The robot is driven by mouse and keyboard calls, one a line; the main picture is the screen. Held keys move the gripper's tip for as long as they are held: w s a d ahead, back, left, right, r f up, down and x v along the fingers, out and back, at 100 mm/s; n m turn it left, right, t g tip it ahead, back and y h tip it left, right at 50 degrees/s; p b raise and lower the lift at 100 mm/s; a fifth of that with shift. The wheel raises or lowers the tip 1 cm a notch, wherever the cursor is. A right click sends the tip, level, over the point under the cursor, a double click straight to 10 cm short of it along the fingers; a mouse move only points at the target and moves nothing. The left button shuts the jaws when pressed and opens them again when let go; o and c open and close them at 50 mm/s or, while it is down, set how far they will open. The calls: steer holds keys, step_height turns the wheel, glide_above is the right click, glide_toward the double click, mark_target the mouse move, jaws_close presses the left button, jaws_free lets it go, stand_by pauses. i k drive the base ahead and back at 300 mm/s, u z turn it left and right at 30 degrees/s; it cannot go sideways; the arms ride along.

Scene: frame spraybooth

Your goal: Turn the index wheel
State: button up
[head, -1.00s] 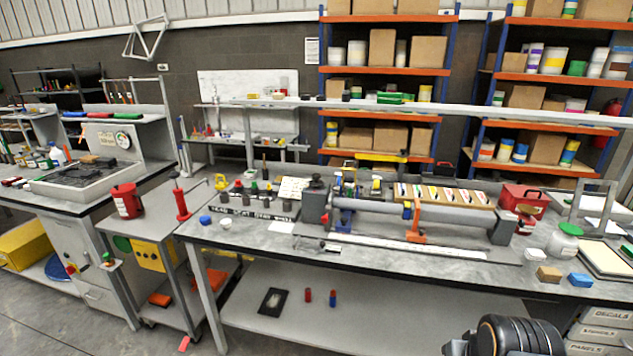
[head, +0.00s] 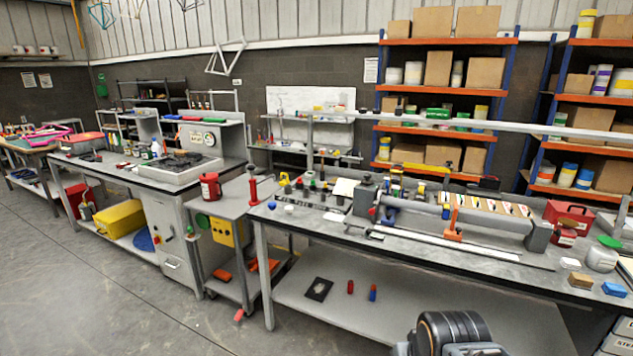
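I cannot pick out the index wheel with certainty. A long grey tube (head: 455,212) lies in a fixture on the large grey workbench (head: 330,222). The fixture has a dark block (head: 365,197) with a dark knob on top at its left end and a grey block (head: 538,237) at its right end. An orange clamp-like piece (head: 453,225) stands against the tube. A dark, ribbed part of my arm shows at the bottom edge, well in front of the bench. My gripper's fingers are not in view.
A grey cart (head: 222,209) with a red can (head: 210,186) stands left of the bench. A second bench with a tray-like unit (head: 180,172) stands further left. Shelves (head: 440,125) line the back wall. Open floor (head: 90,270) lies at the lower left.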

mark_target(367, 182)
steer(key=u, duration=1.1)
steer(key=i, duration=1.7)
steer(key=z, duration=0.3)
steer(key=i, duration=0.65)
steer(key=z, duration=0.7)
